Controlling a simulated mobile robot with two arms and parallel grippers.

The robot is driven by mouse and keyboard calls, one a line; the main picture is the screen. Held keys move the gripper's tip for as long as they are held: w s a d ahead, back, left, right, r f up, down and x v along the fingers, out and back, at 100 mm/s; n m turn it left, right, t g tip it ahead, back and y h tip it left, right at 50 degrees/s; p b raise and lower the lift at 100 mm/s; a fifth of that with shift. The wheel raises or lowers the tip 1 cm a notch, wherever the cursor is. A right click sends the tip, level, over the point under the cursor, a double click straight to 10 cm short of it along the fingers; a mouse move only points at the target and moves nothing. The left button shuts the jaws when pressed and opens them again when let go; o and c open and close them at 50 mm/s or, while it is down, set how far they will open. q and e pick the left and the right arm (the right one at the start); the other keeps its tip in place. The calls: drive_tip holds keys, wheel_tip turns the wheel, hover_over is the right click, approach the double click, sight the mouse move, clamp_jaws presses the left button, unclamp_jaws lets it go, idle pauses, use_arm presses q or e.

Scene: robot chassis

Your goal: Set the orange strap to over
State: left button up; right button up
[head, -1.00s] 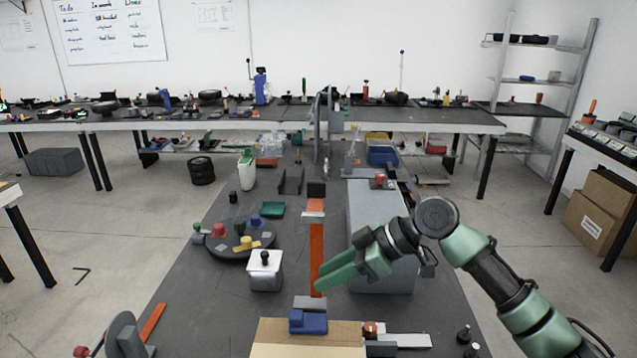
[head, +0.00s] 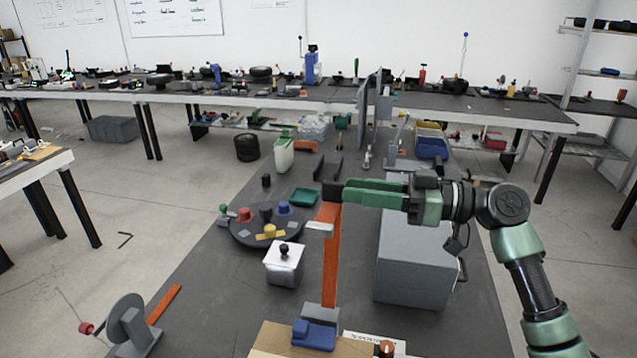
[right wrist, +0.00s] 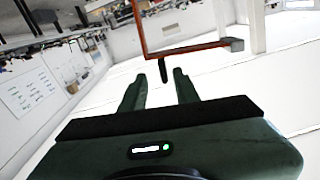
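The orange strap (head: 331,262) is a tall upright band in the middle of the dark bench in the head view. My left gripper is out of view.
A grey box (head: 415,268) stands close right of the strap, under my right arm. A lidded metal canister (head: 284,265) and a dark round tray (head: 250,238) with coloured knobs are to the left. A blue block (head: 314,335) sits at the strap's foot.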

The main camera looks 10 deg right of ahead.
drive_tip(key=p+x, duration=0.3)
drive_tip(key=x, duration=0.4)
drive_tip(key=shift+a, duration=0.4)
drive_tip(key=shift+w+f, duration=0.1)
drive_tip(key=shift+w, duration=0.05)
clamp_jaws()
idle(0.8)
